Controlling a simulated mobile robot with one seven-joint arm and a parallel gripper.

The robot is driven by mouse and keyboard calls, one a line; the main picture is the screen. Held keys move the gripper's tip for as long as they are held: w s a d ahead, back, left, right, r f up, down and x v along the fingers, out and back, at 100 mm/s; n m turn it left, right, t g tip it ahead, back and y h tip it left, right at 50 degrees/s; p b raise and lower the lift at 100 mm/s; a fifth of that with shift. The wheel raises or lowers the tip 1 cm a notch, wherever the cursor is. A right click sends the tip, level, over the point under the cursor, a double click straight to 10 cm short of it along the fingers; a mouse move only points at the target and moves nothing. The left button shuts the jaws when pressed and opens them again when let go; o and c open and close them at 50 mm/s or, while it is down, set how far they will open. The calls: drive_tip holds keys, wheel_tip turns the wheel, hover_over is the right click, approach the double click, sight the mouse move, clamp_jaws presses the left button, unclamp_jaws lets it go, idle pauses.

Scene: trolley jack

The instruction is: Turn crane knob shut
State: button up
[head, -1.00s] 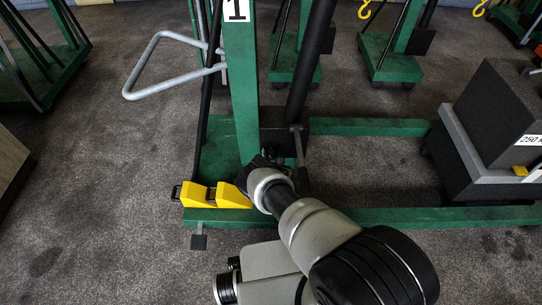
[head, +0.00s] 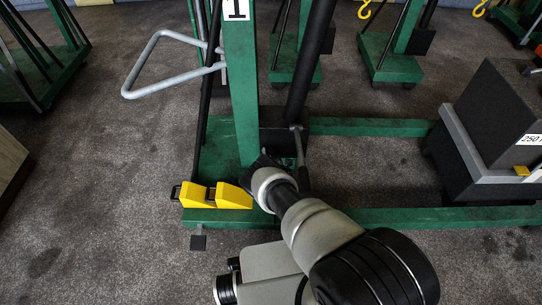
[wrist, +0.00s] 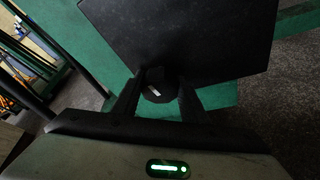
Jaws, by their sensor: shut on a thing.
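The green crane (head: 243,110) stands upright with a number 1 label on its post. A black pump block (head: 275,141) sits at the foot of the post. In the wrist view the block's dark face (wrist: 185,40) fills the top, and a round black knob (wrist: 158,86) with a small white mark lies below it. My gripper (wrist: 158,92) is shut on the knob, with one finger on each side. In the head view my arm reaches in from the lower right and its wrist hides the knob and the fingers.
A yellow wedge-shaped piece (head: 217,195) sits on the crane's base, left of my wrist. A grey tubular handle (head: 165,65) sticks out left of the post. A dark weight block (head: 495,120) stands at the right. Open floor lies at the left.

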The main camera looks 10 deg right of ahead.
drive_tip(key=shift+w+r, duration=0.1)
idle(1.2)
idle(0.4)
drive_tip(key=o, duration=1)
